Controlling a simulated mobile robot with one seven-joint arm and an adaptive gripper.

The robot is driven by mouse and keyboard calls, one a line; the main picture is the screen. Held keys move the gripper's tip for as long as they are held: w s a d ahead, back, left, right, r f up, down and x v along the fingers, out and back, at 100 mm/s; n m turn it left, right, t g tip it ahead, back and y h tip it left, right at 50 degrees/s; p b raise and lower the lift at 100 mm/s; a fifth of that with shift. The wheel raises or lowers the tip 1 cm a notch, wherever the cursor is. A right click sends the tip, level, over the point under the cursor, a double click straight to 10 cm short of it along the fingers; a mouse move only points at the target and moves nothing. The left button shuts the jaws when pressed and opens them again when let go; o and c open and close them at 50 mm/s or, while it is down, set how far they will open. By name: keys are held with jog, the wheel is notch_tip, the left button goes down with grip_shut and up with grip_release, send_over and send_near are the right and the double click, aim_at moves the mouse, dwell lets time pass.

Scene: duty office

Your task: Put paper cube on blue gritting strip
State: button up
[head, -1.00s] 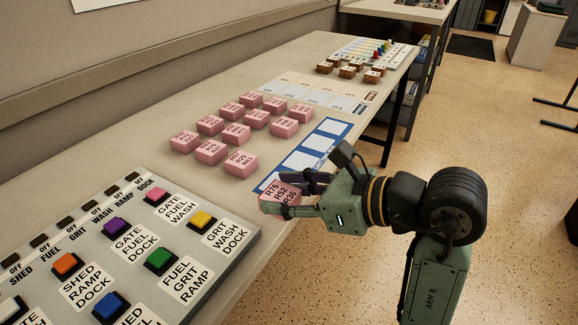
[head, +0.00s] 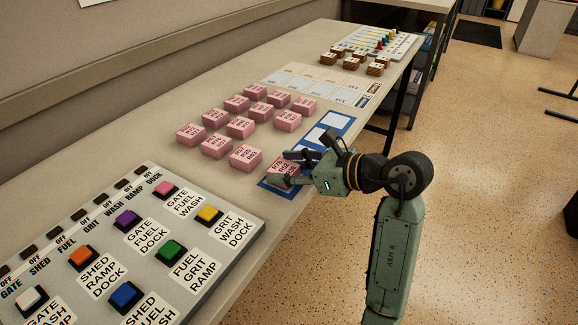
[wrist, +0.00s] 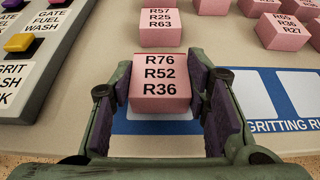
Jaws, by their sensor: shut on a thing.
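A pink paper cube (wrist: 159,79) marked R76, R52, R36 is between the purple-padded fingers of my gripper (wrist: 165,105) in the wrist view. In the head view my gripper (head: 288,168) is shut on this cube (head: 281,167) at the near end of the blue gritting strip (head: 325,135). The strip has white squares and shows in the wrist view (wrist: 265,125) under and to the right of the cube. The cube is over the strip's end square; I cannot tell whether it touches it.
Several more pink cubes (head: 240,127) stand in rows left of the strip. A button panel (head: 140,235) fills the near part of the table. A pale strip (head: 318,86), brown blocks (head: 352,64) and a board with coloured pegs (head: 378,42) lie farther back.

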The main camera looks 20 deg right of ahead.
jog(key=shift+f, duration=0.15)
jog(key=o, duration=1.2)
jog(key=shift+c, duration=0.2)
jog(key=shift+r, duration=0.25)
jog(key=shift+s+d, duration=0.25)
jog(key=b+v, duration=0.2)
jog(key=v, duration=0.9)
jog(key=shift+b, duration=0.35)
jog(key=shift+s+d+r, duration=0.1)
jog(key=shift+s, duration=0.05)
